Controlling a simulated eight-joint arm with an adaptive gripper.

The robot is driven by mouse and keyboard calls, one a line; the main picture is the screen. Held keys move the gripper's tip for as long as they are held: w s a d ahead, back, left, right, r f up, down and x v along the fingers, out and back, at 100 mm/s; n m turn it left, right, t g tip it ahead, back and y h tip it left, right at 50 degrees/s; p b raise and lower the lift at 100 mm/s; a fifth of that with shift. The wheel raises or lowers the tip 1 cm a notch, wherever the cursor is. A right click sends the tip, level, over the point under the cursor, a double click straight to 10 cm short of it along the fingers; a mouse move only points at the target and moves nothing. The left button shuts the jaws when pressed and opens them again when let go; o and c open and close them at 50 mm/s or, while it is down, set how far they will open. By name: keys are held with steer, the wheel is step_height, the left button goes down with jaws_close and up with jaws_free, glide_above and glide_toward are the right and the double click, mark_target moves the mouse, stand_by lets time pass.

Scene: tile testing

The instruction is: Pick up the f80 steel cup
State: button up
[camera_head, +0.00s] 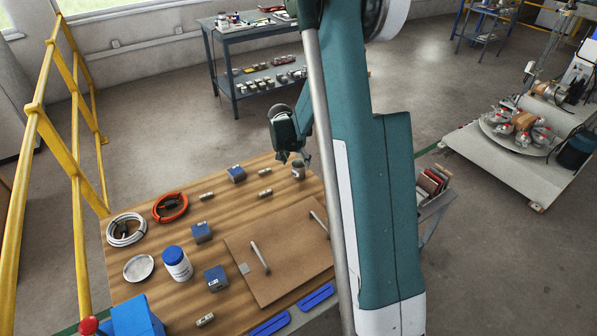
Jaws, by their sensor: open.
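A small grey metal cup (298,172) stands upright near the far right edge of the wooden table, and it looks like the steel cup. Any f80 marking is too small to read. My gripper (295,158) is open just above and beside the cup, its fingers pointing down. Part of the gripper overlaps the cup's top in this view, so I cannot tell whether they touch. My large green arm passes in front of the table's right side and hides part of it.
Small metal cylinders (265,192) and a blue box (236,174) lie left of the cup. A brown board (290,240) with two rods lies in front. A white jar (177,263), orange coil (169,207) and white coil (126,230) are further left. A yellow railing (75,150) borders the left.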

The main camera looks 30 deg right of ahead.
mark_target(298, 166)
steer(key=shift+x, duration=1.3)
steer(key=shift+f+b, duration=0.1)
steer(key=shift+b, duration=0.2)
steer(key=shift+b+x, duration=0.8)
steer(key=shift+x, duration=1.7)
steer(key=shift+a, duration=0.15)
steer(key=shift+c, duration=0.2)
steer(key=c, duration=1)
